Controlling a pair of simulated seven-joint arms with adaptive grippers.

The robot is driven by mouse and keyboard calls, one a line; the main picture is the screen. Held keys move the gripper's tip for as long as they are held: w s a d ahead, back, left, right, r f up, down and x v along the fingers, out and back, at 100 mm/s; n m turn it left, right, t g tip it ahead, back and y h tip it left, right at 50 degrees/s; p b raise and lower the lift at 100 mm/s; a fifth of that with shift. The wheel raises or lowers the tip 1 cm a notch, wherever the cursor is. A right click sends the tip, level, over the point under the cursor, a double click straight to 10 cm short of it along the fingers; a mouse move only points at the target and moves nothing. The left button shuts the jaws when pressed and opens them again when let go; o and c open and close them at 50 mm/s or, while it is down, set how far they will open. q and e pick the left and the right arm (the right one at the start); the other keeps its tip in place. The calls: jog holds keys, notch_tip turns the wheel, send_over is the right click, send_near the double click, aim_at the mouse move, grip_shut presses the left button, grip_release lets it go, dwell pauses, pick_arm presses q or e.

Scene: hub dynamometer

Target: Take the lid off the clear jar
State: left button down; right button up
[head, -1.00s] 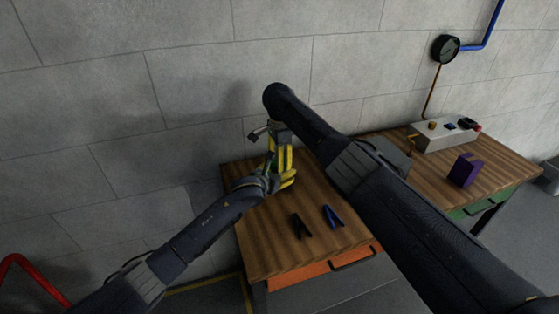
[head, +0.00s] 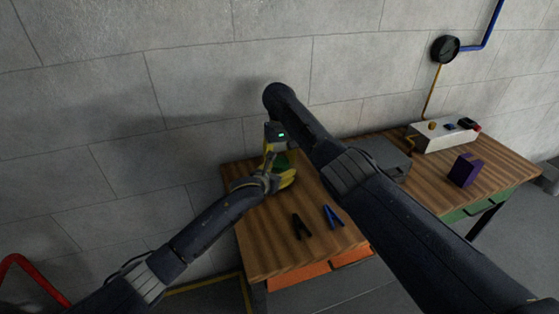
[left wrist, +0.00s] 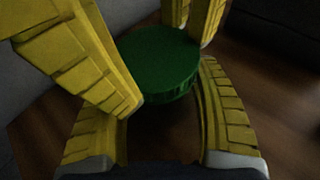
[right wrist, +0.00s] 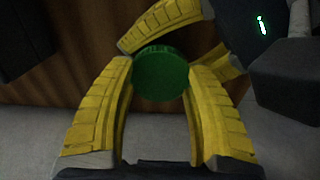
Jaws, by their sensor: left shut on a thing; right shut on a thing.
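The round green lid (left wrist: 160,65) shows in the left wrist view, between yellow fingers of both grippers. It also shows in the right wrist view (right wrist: 161,73) between the fingertips of my right gripper (right wrist: 161,80), which points down from above and is shut on it. In the head view the lid is a small green patch (head: 283,160). My left gripper (head: 284,180) comes in from the left and is shut around the clear jar, below the lid. The jar's clear body is hidden by the fingers and lid, so I cannot tell whether the lid still touches it.
A wooden bench (head: 265,240) lies below, with a black clamp-like piece (head: 300,226) and a blue one (head: 333,216) in front. A grey box (head: 382,157), purple block (head: 465,170) and pale control box (head: 445,135) stand right. The grey wall (head: 190,80) is close behind.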

jog(key=n, duration=0.5)
jog(key=shift+n, duration=0.4)
jog(key=n, duration=0.8)
jog(key=shift+n, duration=0.4)
jog(key=n, duration=0.8)
jog(key=shift+n, duration=0.3)
jog(key=n, duration=0.8)
jog(key=shift+n, duration=0.4)
jog(key=n, duration=0.4)
